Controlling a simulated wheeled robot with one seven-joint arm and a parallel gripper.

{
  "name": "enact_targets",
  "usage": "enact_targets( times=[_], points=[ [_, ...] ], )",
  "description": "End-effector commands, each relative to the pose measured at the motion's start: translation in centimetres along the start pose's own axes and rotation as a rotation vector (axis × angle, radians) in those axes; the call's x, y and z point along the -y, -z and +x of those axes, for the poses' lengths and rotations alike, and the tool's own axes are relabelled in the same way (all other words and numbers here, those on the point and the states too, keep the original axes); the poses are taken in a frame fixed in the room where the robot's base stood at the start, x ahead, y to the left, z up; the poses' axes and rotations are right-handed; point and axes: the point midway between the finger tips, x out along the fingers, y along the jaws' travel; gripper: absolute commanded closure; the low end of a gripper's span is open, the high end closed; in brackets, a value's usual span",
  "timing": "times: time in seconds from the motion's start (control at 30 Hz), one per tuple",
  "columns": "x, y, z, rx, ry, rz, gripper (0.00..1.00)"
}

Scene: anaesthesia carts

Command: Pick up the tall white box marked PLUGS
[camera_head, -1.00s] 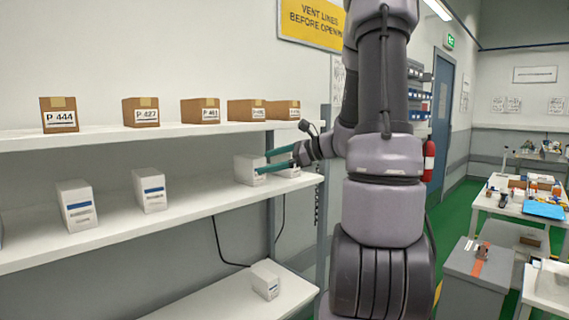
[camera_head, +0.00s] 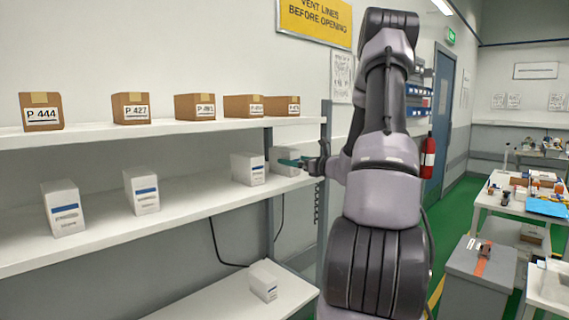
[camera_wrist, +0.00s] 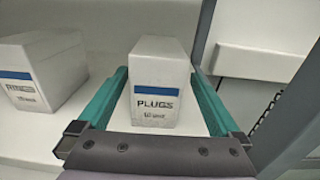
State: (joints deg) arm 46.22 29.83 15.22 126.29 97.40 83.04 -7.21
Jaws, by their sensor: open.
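The white box marked PLUGS (camera_wrist: 157,88) stands upright on a shelf, with a blue stripe above its lettering. In the wrist view it sits between the two teal fingers of my gripper (camera_wrist: 158,76). The fingers are open, one on each side, with a gap to the box on both sides. In the head view, my gripper (camera_head: 291,162) is at the right end of the middle shelf, partly hiding the PLUGS box (camera_head: 281,153).
A white box marked RINGS (camera_wrist: 38,75) stands close to the left; it also shows in the head view (camera_head: 247,169). More white boxes stand further left on the middle shelf (camera_head: 190,200). A shelf post (camera_head: 326,175) is close on the right. Brown boxes line the shelf above.

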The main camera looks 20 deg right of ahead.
Motion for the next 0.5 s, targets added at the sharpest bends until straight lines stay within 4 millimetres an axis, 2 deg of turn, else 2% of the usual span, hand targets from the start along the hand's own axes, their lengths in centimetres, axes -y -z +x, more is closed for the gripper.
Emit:
enact_targets(
  times=[0.1, 0.23, 0.5],
  points=[
    [-0.3, 0.3, 2.0, 0.0, -0.003, 0.002, 0.0],
    [-0.3, 0.2, 3.6, 0.0, -0.002, 0.0, 0.0],
    [-0.3, 0.2, 4.2, 0.0, -0.001, 0.0, 0.0]
  ],
)
